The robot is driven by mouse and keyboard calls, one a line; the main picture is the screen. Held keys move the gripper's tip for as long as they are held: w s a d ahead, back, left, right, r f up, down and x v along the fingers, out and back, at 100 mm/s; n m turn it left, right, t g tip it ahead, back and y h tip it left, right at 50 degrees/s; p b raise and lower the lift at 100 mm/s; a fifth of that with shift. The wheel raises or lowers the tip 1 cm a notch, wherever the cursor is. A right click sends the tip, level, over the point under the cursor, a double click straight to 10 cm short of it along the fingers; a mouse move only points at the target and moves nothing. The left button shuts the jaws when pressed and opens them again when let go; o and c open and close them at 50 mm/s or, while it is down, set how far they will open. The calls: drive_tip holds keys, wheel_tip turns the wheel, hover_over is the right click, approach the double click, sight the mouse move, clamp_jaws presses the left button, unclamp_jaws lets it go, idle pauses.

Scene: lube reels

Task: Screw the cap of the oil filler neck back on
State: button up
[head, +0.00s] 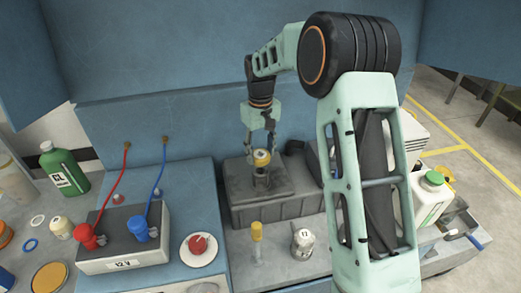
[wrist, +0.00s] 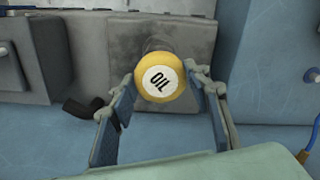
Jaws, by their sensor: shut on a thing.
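The yellow oil cap (head: 262,157) has a white top, marked OIL in the wrist view (wrist: 160,79). My gripper (head: 262,148) points down over the grey engine block (head: 284,188) and is shut on the cap. In the wrist view, the fingers of my gripper (wrist: 161,83) stand on either side of the cap. The dark filler neck (head: 261,178) rises from the block directly below the cap. The cap looks in line with the neck, but I cannot tell whether it is seated or just above.
A black battery box (head: 124,240) with red and blue clamps stands at the left. A white jug with a green cap (head: 431,198) is at the right.

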drive_tip(key=shift+f+b, duration=0.85)
drive_tip(key=shift+f, duration=0.8)
drive_tip(key=shift+f+b, duration=0.3)
drive_tip(key=shift+f, duration=0.3)
idle(0.3)
idle(0.4)
drive_tip(key=m, duration=0.4)
drive_tip(key=shift+m, duration=0.6)
drive_tip(key=m, duration=0.2)
drive_tip(key=shift+a+m, duration=0.1)
drive_tip(key=shift+m, duration=1.5)
